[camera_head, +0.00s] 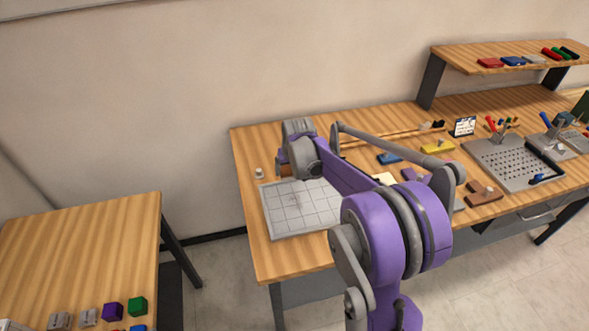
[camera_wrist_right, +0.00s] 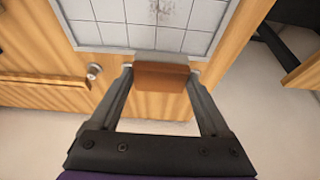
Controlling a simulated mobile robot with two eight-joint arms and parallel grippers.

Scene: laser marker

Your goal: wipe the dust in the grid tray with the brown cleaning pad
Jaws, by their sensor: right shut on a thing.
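The grid tray (camera_head: 318,216) lies on the left part of the workbench. It is pale with dark grid lines, and a grey dust smudge (camera_head: 295,200) shows on it. The dust (camera_wrist_right: 168,12) is also at the top of the right wrist view. My right gripper (camera_wrist_right: 161,76) is shut on the brown cleaning pad (camera_wrist_right: 162,78), with one finger at each end. In the head view the pad (camera_head: 285,170) is partly hidden by my right wrist, near the tray's far edge. I cannot tell its height. My left gripper is out of view.
A small whitish cylinder (camera_head: 259,173) stands beside the tray's back left corner. Blue (camera_head: 389,158) and yellow (camera_head: 437,147) blocks, a perforated grey plate (camera_head: 512,163) and tools lie to the right. A second table (camera_head: 85,250) stands at the left across a gap.

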